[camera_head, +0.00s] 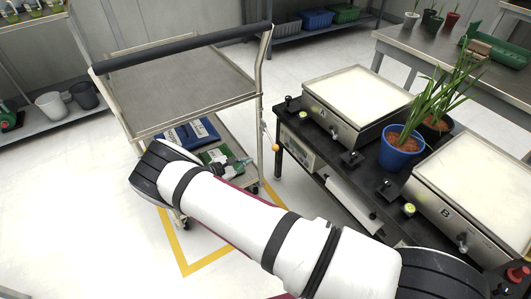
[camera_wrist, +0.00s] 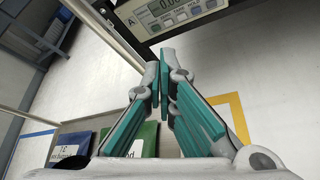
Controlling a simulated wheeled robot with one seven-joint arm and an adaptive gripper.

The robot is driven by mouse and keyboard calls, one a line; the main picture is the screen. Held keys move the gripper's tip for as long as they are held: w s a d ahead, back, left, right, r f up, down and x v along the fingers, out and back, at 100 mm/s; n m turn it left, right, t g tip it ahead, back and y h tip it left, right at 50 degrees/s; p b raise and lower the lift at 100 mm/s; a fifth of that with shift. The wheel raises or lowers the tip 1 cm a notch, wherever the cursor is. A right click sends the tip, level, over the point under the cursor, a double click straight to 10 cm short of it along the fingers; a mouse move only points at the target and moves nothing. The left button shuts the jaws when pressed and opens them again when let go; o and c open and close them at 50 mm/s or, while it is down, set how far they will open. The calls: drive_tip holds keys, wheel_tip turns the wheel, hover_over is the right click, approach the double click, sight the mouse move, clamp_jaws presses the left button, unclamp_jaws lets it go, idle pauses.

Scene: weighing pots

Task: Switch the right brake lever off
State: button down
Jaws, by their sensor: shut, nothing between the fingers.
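A thin lever with an orange knob (camera_head: 275,148) hangs beside the right post of the metal cart (camera_head: 195,85); it looks like the right brake lever. I cannot tell its on or off position. In the wrist view, my gripper (camera_wrist: 164,62) has its teal fingers shut with nothing between them. It points toward the bench's display panel, and the lever does not show there.
The dark bench (camera_head: 345,195) at right carries scale A (camera_head: 355,95), scale B (camera_head: 480,190) and potted plants, including a blue pot (camera_head: 400,148). Blue (camera_head: 188,133) and green bags lie on the cart's lower shelf. A narrow gap separates cart and bench. Open floor lies left.

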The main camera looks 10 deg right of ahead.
sight(270, 137)
drive_tip(key=b+x, duration=0.2)
drive_tip(key=x, duration=0.8)
drive_tip(key=r, duration=0.1)
drive_tip(key=s+r, duration=0.1)
drive_tip(key=d+r, duration=0.1)
drive_tip(key=shift+s+d+r+p, duration=0.1)
drive_tip(key=shift+s+r+p, duration=0.15)
drive_tip(key=shift+s+p, duration=0.15)
